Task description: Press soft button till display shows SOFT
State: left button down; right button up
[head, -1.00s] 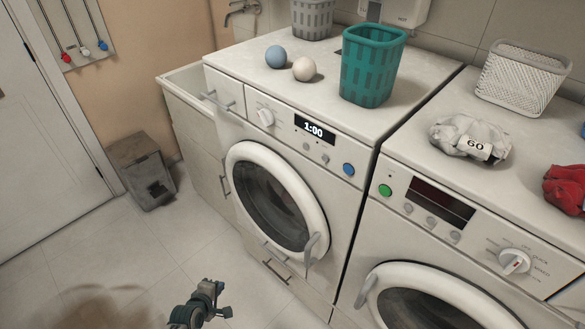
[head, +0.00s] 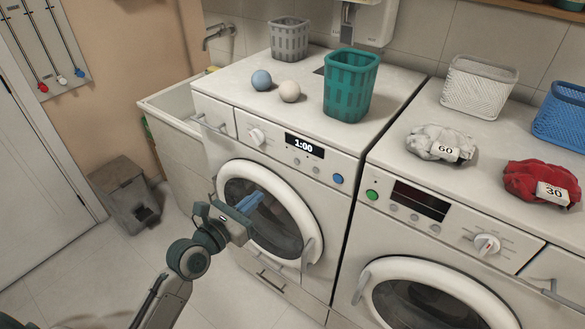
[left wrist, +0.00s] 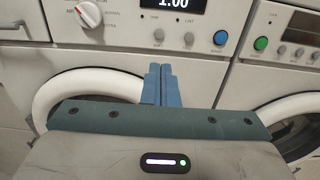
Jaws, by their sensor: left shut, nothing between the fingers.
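The left machine (head: 240,180) has a lit display (head: 304,145) reading 1:00. Small grey buttons (head: 296,161) and a blue button (head: 337,179) sit by it. The right machine's display (head: 419,199) is dark, with several grey buttons (head: 415,217) below and a green button (head: 372,195) to its left. My left gripper (head: 260,196) is shut and empty, before the left machine's round door. In the left wrist view, its blue fingertips (left wrist: 160,68) point up below the left machine's grey buttons (left wrist: 159,35). My right gripper is not in view.
Round doors (head: 298,184) with protruding handles front both machines. A teal basket (head: 350,85), two balls (head: 289,91) and bundles tagged 60 (head: 425,142) and 30 (head: 530,180) lie on top. A grey bin (head: 125,195) stands at the left; the floor between is clear.

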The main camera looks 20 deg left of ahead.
aim_at(296, 162)
pick_arm(q)
jog(key=shift+w, duration=0.1)
jog(key=p+x, duration=0.1)
jog(key=x, duration=1.3)
jog(key=shift+f, duration=0.15)
jog(key=shift+p, duration=0.35)
